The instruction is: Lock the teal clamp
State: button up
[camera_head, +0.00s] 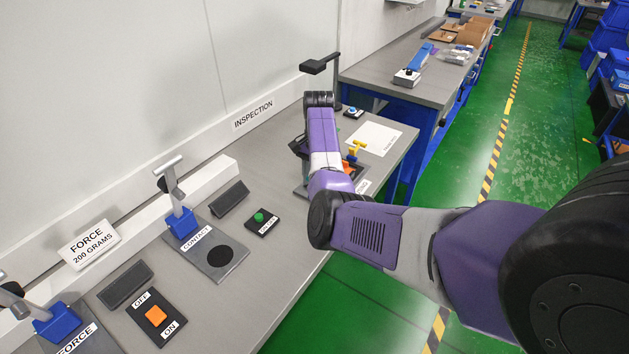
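The teal clamp is not clearly visible. Only a thin teal-looking sliver (306,172) shows at the left edge of my purple arm, over a grey plate at the far part of the bench. My arm reaches over this plate and covers most of it. A dark part, perhaps my gripper (299,147), shows just left of the arm. Its fingertips are hidden, so I cannot tell whether it is open or shut or touching anything. A yellow T-shaped handle (357,149) with an orange part (350,166) below it stands just right of my arm.
The grey bench (285,270) also holds a contact station (214,251) with a blue clamp base (181,223), a green button (259,217) and an orange OFF/ON switch (155,316). A black-headed stand (325,66) rises behind my arm. White paper (374,138) lies at right.

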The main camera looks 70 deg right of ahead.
jog(key=shift+d, duration=0.1)
jog(key=o, duration=1.4)
jog(key=shift+c, duration=0.2)
notch_tip(320, 180, up, 8)
jog(key=shift+d, duration=0.2)
jog(key=shift+f, duration=0.15)
